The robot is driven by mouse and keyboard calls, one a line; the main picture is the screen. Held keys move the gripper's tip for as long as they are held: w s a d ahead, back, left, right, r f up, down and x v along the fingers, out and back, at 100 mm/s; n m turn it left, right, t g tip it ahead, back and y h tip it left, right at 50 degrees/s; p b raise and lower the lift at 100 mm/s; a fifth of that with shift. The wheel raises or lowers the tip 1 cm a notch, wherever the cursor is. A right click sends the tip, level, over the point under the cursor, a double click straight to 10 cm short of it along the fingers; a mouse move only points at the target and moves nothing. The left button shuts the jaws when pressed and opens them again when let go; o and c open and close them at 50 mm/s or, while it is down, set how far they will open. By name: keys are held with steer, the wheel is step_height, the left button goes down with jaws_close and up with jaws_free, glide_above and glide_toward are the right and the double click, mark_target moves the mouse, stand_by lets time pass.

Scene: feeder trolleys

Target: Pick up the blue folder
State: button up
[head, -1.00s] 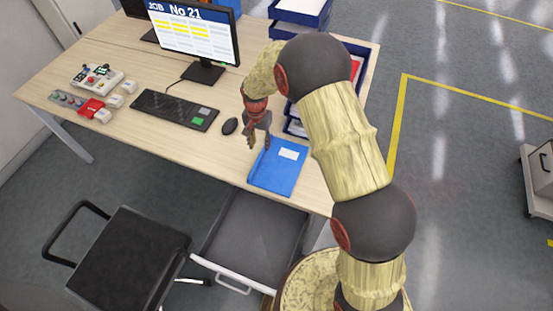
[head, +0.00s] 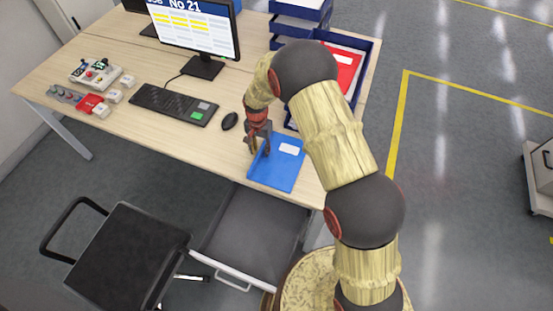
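The blue folder (head: 279,168) with a white label lies on the wooden desk (head: 190,141) near its front right edge, above the open drawer. My gripper (head: 258,150) points down at the folder's upper left corner, with its dark fingers over or against that edge. The fingers look slightly apart, but I cannot tell whether they touch or hold the folder. My wrist hides part of the desk behind it.
A black mouse (head: 229,121) and a keyboard (head: 174,104) lie to the left. Blue trays (head: 366,57), one with a red folder (head: 346,70), stand behind my arm. The open drawer (head: 252,233) and a black chair (head: 128,259) are in front of the desk.

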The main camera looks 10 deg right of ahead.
steer(key=shift+c, duration=0.7)
jaws_close()
